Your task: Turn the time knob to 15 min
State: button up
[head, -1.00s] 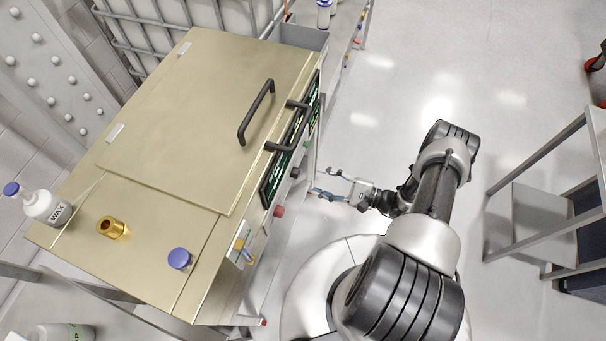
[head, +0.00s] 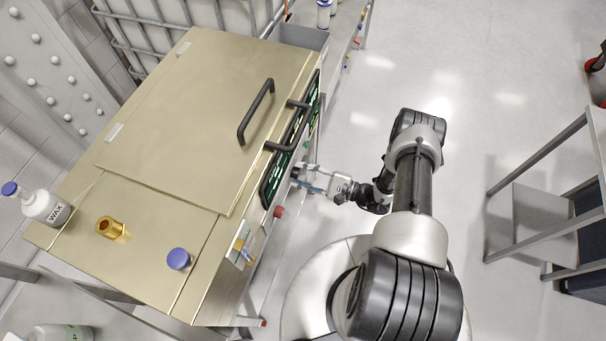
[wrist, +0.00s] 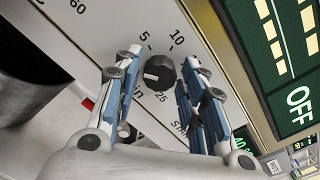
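The time knob (wrist: 158,74) is a round black knob with a white mark on its face. In the wrist view it sits on a pale panel with printed 5, 10 and 25 around it; the white mark lies on the left part of its face. My gripper (wrist: 163,66) is open, with its blue-and-grey fingers on either side of the knob and gaps visible between. I cannot tell how deep the fingertips reach. In the head view my gripper (head: 303,176) is at the machine's front panel and hides the knob.
The gold machine (head: 150,190) has a black-handled lid (head: 256,112) and a red button (head: 278,211) on its front. A green display (wrist: 292,60) marked OFF is right of the knob. A wax bottle (head: 46,207) stands on top. Floor at right is open before a metal table (head: 545,150).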

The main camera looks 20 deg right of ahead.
jog(key=c, duration=0.7)
